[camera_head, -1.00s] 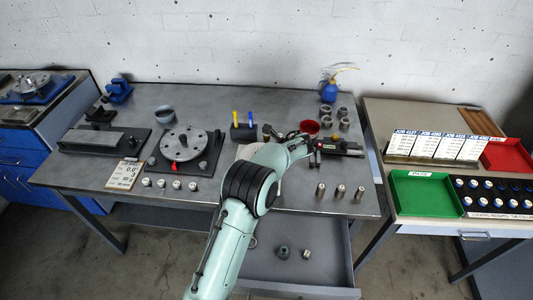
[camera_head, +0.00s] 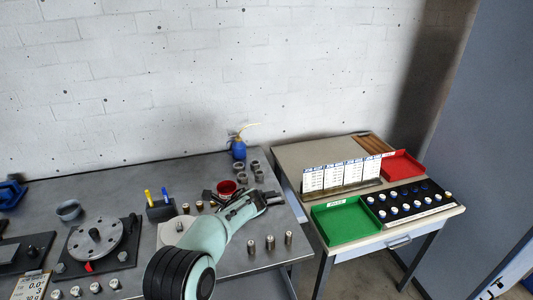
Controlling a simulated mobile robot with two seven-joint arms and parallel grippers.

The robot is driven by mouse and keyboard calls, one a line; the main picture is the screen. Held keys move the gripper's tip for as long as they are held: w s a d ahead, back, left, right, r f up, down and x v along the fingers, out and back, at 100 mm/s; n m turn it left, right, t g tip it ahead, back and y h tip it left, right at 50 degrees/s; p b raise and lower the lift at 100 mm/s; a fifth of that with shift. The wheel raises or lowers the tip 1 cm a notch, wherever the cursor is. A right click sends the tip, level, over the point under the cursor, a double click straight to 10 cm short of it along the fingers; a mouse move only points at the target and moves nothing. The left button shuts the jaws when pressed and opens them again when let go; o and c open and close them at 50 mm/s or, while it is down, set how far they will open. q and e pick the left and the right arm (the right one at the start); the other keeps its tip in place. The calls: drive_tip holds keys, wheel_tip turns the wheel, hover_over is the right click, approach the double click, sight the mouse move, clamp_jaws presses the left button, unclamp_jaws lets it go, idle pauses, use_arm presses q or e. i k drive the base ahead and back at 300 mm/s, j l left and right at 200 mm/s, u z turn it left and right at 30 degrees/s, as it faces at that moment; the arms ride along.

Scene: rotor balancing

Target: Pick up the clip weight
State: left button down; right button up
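I cannot tell for sure which piece is the clip weight. Small brass-coloured pieces (camera_head: 186,208) stand in a short row on the grey table behind a pale pad (camera_head: 172,232). My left arm reaches in from the bottom across the table. Three metal cylinders (camera_head: 270,243) stand upright near the front right edge. My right gripper is out of view.
A rotor disc (camera_head: 95,238) on a dark base stands at left, with silver knobs (camera_head: 76,291) before it. Metal rings and a blue bottle (camera_head: 238,149) stand behind. A side table holds a green tray (camera_head: 345,222) and red tray (camera_head: 402,164).

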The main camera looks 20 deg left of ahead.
sight(178, 225)
drive_tip(key=k+l, duration=0.85)
